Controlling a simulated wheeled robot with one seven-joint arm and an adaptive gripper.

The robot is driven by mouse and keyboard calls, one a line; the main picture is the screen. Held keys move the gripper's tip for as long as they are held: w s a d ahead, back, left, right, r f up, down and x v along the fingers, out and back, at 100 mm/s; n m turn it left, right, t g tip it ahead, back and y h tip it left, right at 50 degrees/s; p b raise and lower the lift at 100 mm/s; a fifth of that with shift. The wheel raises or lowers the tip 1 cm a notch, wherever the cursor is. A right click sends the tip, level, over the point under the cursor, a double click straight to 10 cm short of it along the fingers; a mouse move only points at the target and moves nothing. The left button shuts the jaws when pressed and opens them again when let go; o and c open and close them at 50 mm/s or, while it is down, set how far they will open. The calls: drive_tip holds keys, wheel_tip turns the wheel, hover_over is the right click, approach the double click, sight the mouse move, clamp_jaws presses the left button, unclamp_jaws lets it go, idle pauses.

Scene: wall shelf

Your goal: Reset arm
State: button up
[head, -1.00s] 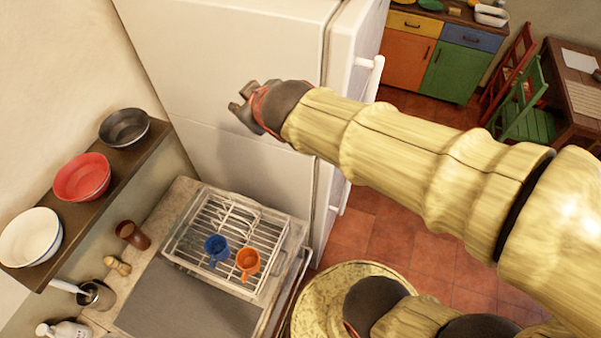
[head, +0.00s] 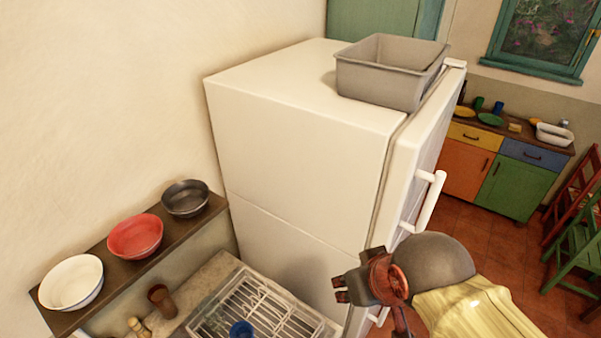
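My gripper (head: 343,288) is at the lower middle of the head view, in front of the white fridge (head: 300,170) and below its upper handle. Its dark fingers point left and nothing shows held in them. They are too small and foreshortened to tell whether they are open or shut. My yellow arm runs off the lower right edge.
A wall shelf (head: 88,307) carries a white bowl (head: 70,282), a red bowl (head: 135,236) and a dark bowl (head: 186,198). Below is a dish rack (head: 225,318) with a blue cup (head: 241,330). A grey bin (head: 375,75) sits on the fridge. Colored cabinets (head: 465,170) stand behind.

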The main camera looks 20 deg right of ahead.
wheel_tip(320, 180, down, 21)
drive_tip(key=b, duration=2)
drive_tip(key=shift+r, duration=0.2)
